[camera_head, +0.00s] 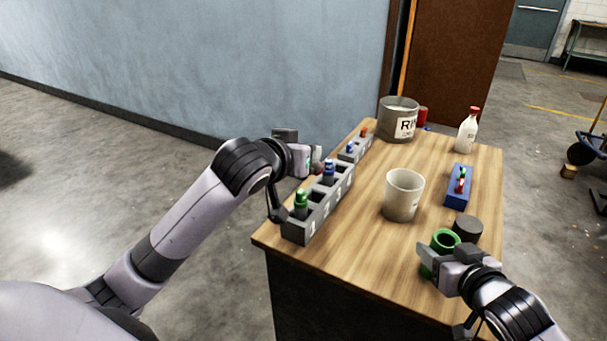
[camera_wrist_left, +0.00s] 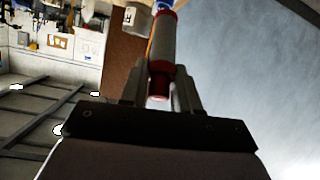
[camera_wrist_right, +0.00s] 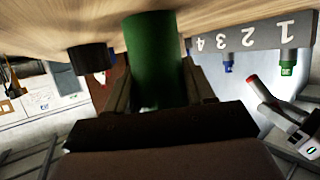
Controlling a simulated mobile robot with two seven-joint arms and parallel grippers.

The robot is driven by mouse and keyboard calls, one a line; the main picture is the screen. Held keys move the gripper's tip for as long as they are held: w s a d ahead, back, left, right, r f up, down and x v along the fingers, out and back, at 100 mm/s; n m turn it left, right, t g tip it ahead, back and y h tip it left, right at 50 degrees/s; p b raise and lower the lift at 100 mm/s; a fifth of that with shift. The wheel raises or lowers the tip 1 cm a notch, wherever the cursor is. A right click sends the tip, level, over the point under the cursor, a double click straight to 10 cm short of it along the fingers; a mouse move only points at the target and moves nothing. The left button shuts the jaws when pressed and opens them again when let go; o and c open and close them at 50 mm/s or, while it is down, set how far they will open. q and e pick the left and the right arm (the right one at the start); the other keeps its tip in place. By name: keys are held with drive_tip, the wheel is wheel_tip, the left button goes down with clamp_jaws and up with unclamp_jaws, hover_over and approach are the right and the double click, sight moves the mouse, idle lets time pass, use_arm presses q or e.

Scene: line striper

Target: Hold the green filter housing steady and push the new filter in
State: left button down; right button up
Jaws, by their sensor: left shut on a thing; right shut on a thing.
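The green filter housing (camera_head: 445,239) stands at the table's near right, its open top up. My right gripper (camera_head: 432,262) is shut on its side; the housing also fills the middle of the right wrist view (camera_wrist_right: 153,65). My left gripper (camera_head: 309,161) is shut on a grey filter with red ends (camera_wrist_left: 162,50), held near the grey numbered rack, away from the housing. In the head view most of this filter is hidden by the gripper; its red end also shows in the right wrist view (camera_wrist_right: 253,79).
The grey rack (camera_head: 323,212) holds a green-topped filter (camera_head: 301,204) and a blue-topped one (camera_head: 328,171). A dark round cap (camera_head: 467,229) lies beside the housing. A beige cup (camera_head: 403,196), blue tray (camera_head: 457,198), bottle (camera_head: 467,132) and bucket (camera_head: 397,122) stand farther back.

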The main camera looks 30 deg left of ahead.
use_arm(q)
drive_tip(key=shift+r, duration=0.75)
drive_tip(key=shift+w+d+r, duration=0.2)
drive_tip(key=shift+d+r, duration=0.05)
drive_tip(key=w+d+m+g+h, duration=0.2)
drive_tip(key=w+d, duration=0.2)
drive_tip(key=d, duration=0.5)
wheel_tip(320, 180, up, 4)
drive_tip(key=m+g, duration=0.4)
drive_tip(key=g, duration=0.2)
hover_over(451, 235)
drive_tip(key=s, duration=0.2)
drive_tip(key=shift+h, duration=0.4)
drive_tip(key=shift+w+a+f, duration=0.1)
drive_tip(key=shift+a+f, duration=0.05)
drive_tip(key=shift+f, duration=1.25)
drive_tip(key=shift+w+a+f, duration=0.1)
drive_tip(key=shift+a+f, duration=0.05)
drive_tip(key=shift+f, duration=1.2)
drive_tip(key=shift+f, duration=3.8)
